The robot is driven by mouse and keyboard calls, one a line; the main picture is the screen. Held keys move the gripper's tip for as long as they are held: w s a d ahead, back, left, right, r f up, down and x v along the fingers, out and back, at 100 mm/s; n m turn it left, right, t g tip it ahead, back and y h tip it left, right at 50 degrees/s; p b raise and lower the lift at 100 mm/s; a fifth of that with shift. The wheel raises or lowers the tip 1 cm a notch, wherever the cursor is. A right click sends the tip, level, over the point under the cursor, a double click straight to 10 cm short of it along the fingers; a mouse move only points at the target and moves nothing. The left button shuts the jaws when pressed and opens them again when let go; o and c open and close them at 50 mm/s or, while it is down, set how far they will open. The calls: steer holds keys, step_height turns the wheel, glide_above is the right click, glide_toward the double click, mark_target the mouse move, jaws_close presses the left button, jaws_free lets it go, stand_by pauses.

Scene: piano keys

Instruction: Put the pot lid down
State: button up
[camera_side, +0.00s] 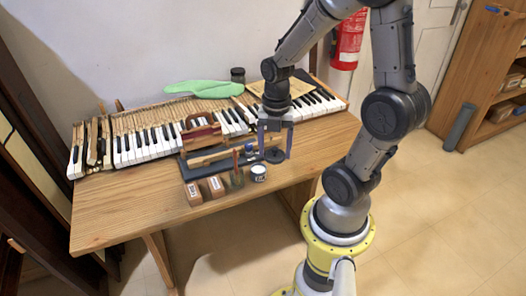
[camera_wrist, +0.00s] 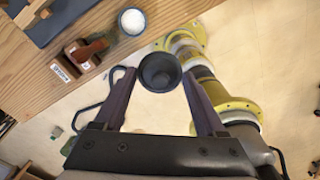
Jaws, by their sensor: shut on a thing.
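The small pot (camera_side: 258,173) stands on the table in front of the tray, to the left of my gripper. Its whitish round top shows in the wrist view (camera_wrist: 132,21).
Two brown blocks (camera_side: 193,194) and a brush-like tool (camera_side: 236,172) stand left of the pot. The dark tray (camera_side: 188,172) holds wooden parts. Piano keys (camera_side: 150,143), a green cloth (camera_side: 205,89) and a dark jar (camera_side: 237,75) lie behind. The front-left tabletop (camera_side: 120,210) is clear.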

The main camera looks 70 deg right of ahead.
steer(key=s+a+r, duration=0.3)
steer(key=s, duration=0.2)
glide_above(276, 171)
steer(key=f, duration=1.3)
steer(key=shift+s+a, duration=0.2)
steer(key=shift+s, duration=0.05)
steer(key=shift+w+d+f, duration=0.15)
steer(key=shift+f, duration=1.55)
steer(key=o, duration=1.3)
steer(key=shift+f, duration=0.15)
steer(key=shift+c, duration=0.2)
